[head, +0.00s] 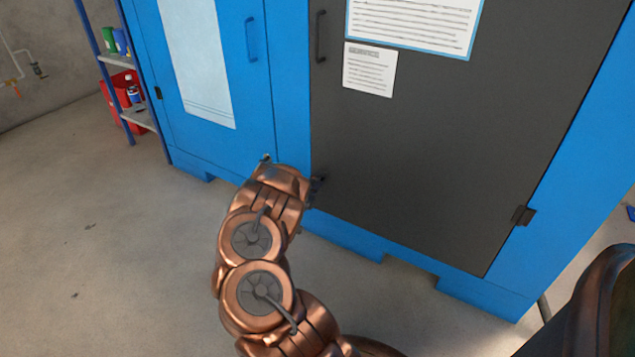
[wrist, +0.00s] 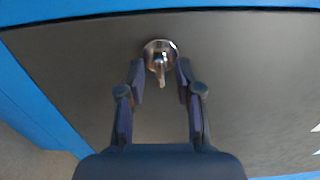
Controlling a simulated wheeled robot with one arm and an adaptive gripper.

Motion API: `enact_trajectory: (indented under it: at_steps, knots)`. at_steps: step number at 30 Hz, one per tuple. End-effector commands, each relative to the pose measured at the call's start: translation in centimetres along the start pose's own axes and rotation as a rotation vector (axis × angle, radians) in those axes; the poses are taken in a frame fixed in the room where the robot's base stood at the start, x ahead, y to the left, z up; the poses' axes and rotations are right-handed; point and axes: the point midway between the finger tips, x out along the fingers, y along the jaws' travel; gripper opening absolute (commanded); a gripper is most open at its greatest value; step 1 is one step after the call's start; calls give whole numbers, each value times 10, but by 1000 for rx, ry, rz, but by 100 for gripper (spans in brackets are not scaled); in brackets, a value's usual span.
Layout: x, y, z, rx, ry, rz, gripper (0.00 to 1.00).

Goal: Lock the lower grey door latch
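The dark grey door (head: 440,130) fills the middle of the blue cabinet in the head view. Its lower latch is hidden there behind my copper-coloured arm. In the wrist view a round metal latch (wrist: 160,55) with a small protruding lever sits on the grey door surface (wrist: 245,60). My gripper (wrist: 160,78) is open, with one finger on each side of the latch lever. The fingertips are close to the latch; I cannot tell whether they touch it. In the head view the arm hides most of the gripper, near the door's lower left edge.
A blue door (head: 205,75) with a handle is to the left of the grey door. The grey door has a dark handle (head: 320,37) at upper left and a hinge (head: 523,215) at lower right. A shelf (head: 115,58) stands at far left.

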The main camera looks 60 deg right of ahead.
Motion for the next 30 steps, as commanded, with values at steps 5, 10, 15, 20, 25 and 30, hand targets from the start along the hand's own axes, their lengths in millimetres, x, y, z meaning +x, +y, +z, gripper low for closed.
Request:
enact_trajectory:
  at_steps: [5,10,15,20,25,30]
  knots:
    - [-1,0,0,0,0,0,34]
    - [-13,1,0,-1,-1,3,34]
    - [-37,0,1,1,-2,2,34]
    - [-63,0,1,2,-1,2,34]
    - [-92,0,1,0,-2,3,34]
    - [-112,1,1,-1,-2,1,34]
